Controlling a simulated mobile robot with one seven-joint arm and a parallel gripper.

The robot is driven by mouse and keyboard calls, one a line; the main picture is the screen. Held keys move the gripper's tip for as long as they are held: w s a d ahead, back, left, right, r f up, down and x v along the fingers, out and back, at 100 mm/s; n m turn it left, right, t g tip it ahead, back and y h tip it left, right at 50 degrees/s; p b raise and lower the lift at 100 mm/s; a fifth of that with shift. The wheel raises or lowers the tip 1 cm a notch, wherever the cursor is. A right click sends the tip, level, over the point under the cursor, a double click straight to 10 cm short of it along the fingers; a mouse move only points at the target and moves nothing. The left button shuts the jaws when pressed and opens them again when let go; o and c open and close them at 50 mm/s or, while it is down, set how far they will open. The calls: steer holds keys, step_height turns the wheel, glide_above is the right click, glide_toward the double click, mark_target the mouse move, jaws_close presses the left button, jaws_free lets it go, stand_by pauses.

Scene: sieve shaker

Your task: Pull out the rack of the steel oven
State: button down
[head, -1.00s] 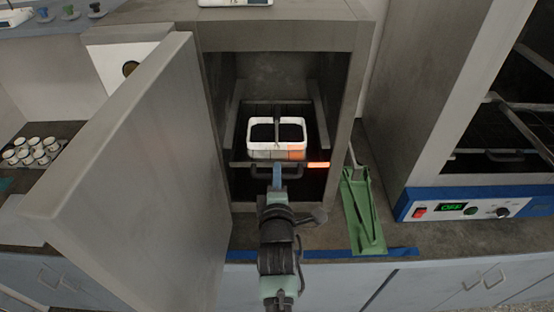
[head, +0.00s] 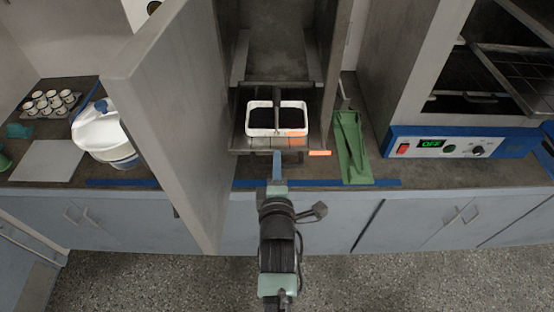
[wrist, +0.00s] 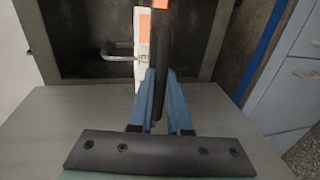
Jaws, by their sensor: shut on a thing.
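The steel oven (head: 338,62) stands open in the head view, with its grey door (head: 165,125) swung out to the left. The dark rack (head: 239,140) extends forward out of the oven's opening. A white two-part tray (head: 250,130) with dark contents rides level on it. My gripper (head: 277,156) is at the middle of the rack's front, shut on its handle. In the wrist view, the blue fingers (wrist: 157,85) close around a dark bar.
A green stand (head: 350,148) is on the bench just right of the rack. A second oven with a blue control panel (head: 450,142) stands farther right. A white jug (head: 100,135) and several small cups (head: 48,103) are left of the door.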

steer(key=shift+s, duration=0.1)
stand_by(0.3)
steer(key=c, duration=0.9)
jaws_free()
steer(key=s+r+b, duration=0.1)
steer(key=s, duration=0.3)
steer(key=s+b, duration=0.1)
steer(key=s, duration=0.3)
steer(key=s+r+b, duration=0.1)
steer(key=s, duration=0.3)
steer(key=shift+s+r, duration=0.3)
steer(key=shift+s, duration=0.05)
